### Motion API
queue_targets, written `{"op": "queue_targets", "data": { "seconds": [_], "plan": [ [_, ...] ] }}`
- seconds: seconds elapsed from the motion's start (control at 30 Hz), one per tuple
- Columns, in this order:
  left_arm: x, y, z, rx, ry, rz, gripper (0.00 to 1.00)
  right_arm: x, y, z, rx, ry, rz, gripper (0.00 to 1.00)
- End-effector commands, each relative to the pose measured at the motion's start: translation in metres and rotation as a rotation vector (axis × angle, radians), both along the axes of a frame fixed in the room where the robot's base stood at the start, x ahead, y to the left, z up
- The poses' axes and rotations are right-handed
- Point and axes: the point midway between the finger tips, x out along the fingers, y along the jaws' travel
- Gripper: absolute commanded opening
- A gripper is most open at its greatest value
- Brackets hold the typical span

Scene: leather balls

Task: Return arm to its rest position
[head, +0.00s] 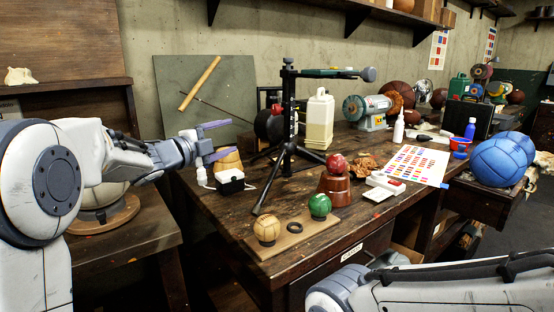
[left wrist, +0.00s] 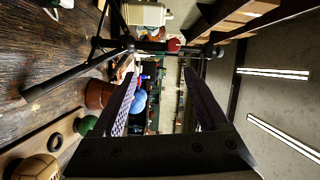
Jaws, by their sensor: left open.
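My left gripper (head: 220,139) is open and empty in the head view, raised at the left over the back part of the workbench (head: 215,225). Its two fingers stand apart in the left wrist view (left wrist: 158,85), with nothing between the tips. A tan ball (head: 267,229) and a green ball (head: 319,205) sit on a wooden board (head: 290,240) at the bench's front. An empty dark ring (head: 294,227) lies between them. A red ball (head: 336,163) rests on a brown stepped stand (head: 335,186). My right arm shows at the lower right; its gripper is out of view.
A black tripod stand (head: 288,130) rises close to the right of my left gripper. A tan cone-like piece (head: 228,160) and small white bottle (head: 201,176) stand below it. A white jug (head: 319,120) is behind. Blue balls (head: 498,162) lie at right.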

Motion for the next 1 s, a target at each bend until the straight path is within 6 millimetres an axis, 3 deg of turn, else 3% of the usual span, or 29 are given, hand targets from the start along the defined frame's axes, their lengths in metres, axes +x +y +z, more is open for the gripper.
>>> {"op": "queue_targets", "data": {
  "seconds": [0.17,0.27,0.4,0.5,0.6,0.9,1.0],
  "plan": [
    [-0.008,0.029,-0.054,-0.211,0.255,0.249,0.76,0.0,0.0,0.0,0.0,0.0,0.0,0.76],
    [-0.03,0.048,-0.104,-0.353,0.452,0.429,0.76,0.0,0.0,0.0,0.0,0.0,0.0,0.76],
    [-0.09,0.069,-0.186,-0.552,0.762,0.712,0.76,0.0,0.0,0.0,0.0,0.0,0.0,0.76],
    [-0.142,0.074,-0.233,-0.658,0.956,0.889,0.76,0.0,0.0,0.0,0.0,0.0,0.0,0.76],
    [-0.189,0.073,-0.267,-0.727,1.11,1.027,0.76,0.0,0.0,0.0,0.0,0.0,0.0,0.76],
    [-0.309,0.056,-0.322,-0.867,1.447,1.35,0.76,0.0,0.0,0.0,0.0,0.0,0.0,0.76],
    [-0.322,0.03,-0.315,-0.802,1.496,1.309,0.76,0.0,0.0,0.0,0.0,0.0,0.0,0.76]
  ]
}}
